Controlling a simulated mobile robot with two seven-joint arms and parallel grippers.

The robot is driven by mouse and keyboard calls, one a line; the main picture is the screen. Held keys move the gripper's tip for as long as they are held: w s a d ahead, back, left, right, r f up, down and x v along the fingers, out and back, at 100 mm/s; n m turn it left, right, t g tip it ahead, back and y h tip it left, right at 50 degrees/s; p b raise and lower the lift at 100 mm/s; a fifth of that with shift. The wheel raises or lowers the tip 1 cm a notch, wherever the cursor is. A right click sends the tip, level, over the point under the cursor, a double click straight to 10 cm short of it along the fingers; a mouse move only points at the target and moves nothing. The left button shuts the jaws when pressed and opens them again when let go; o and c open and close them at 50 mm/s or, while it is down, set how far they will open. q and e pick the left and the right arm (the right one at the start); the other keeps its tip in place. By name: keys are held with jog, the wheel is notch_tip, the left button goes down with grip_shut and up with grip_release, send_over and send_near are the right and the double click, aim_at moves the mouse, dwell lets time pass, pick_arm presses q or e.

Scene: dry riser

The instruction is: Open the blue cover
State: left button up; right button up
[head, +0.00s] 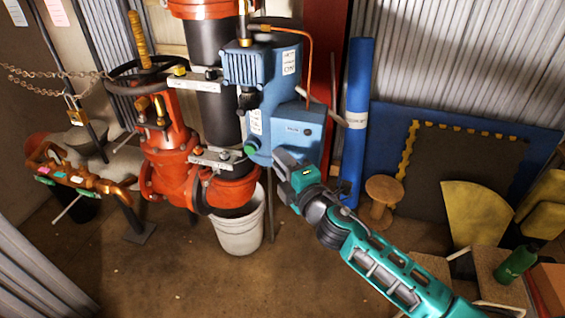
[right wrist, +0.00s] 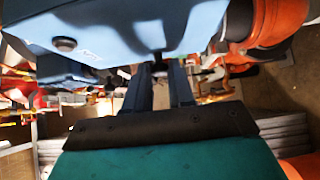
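The blue cover (head: 292,131) is the lower box-shaped front of a blue unit mounted beside the black vertical pipe, right of centre in the head view. It looks closed. A green round knob (head: 251,147) sits at its lower left. My right gripper (head: 281,156) is at the cover's lower edge, reaching in from the lower right. In the right wrist view the blue cover (right wrist: 110,28) fills the top, and my right gripper's fingers (right wrist: 160,75) stand parted, pointing at its underside. A small dark part shows near the fingertips; contact is unclear. My left gripper is out of view.
An orange valve (head: 168,150) with a handwheel and chain stands left of the pipe. A white bucket (head: 240,228) is below it. A blue rolled mat (head: 355,110) and a wooden spool (head: 383,192) stand to the right. The floor in front is clear.

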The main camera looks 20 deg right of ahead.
grip_shut()
jog(key=shift+s, duration=0.1)
